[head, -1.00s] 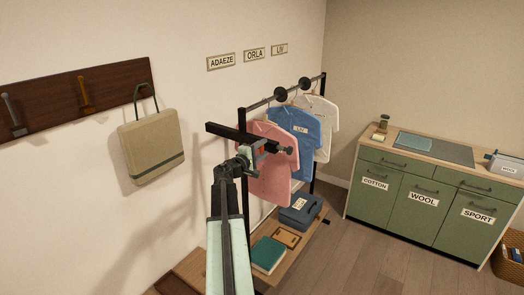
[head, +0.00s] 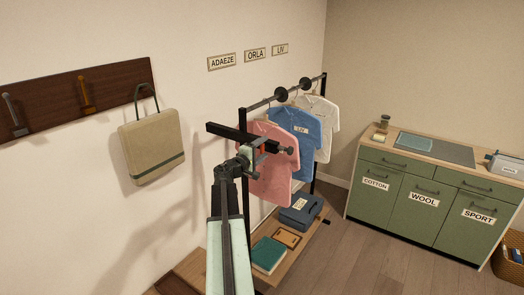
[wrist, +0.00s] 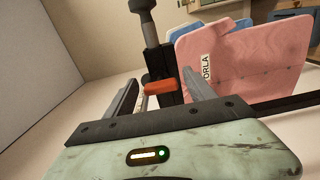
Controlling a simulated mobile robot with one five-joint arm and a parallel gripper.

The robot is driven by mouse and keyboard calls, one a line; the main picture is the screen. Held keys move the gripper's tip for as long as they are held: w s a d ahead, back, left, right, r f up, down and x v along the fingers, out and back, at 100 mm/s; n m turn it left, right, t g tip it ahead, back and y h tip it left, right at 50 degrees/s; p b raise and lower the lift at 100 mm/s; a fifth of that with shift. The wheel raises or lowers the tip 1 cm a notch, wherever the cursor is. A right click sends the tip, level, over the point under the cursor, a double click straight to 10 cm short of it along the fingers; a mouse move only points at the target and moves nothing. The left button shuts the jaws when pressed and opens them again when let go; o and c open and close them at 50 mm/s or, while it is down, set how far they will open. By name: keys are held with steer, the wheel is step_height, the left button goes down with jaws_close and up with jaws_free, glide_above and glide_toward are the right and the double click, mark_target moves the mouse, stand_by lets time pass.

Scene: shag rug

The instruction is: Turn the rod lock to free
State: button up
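The rod lock shows in the wrist view as a dark upright block (wrist: 160,62) with an orange lever (wrist: 160,87) on its near face. A grey post with a dark knob (wrist: 145,5) rises from it. In the head view the lock is by the black arm bar (head: 232,131) at the near end of the clothes rack, mostly hidden by my gripper (head: 262,150). A dark knob (head: 289,150) sticks out to its right. In the wrist view my gripper's fingers (wrist: 162,96) are apart, one on each side of the lever. Contact with the lever cannot be told.
A pink shirt (head: 272,180) labelled ORLA hangs just beyond my gripper, with a blue shirt (head: 300,145) and a white shirt (head: 322,115) behind. A beige bag (head: 152,145) hangs on the left wall. A low bench (head: 262,283) lies below; a green cabinet (head: 395,212) stands right.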

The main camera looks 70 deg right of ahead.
steer(key=shift+a, duration=0.1)
steer(key=v, duration=0.7)
steer(key=shift+a, duration=0.3)
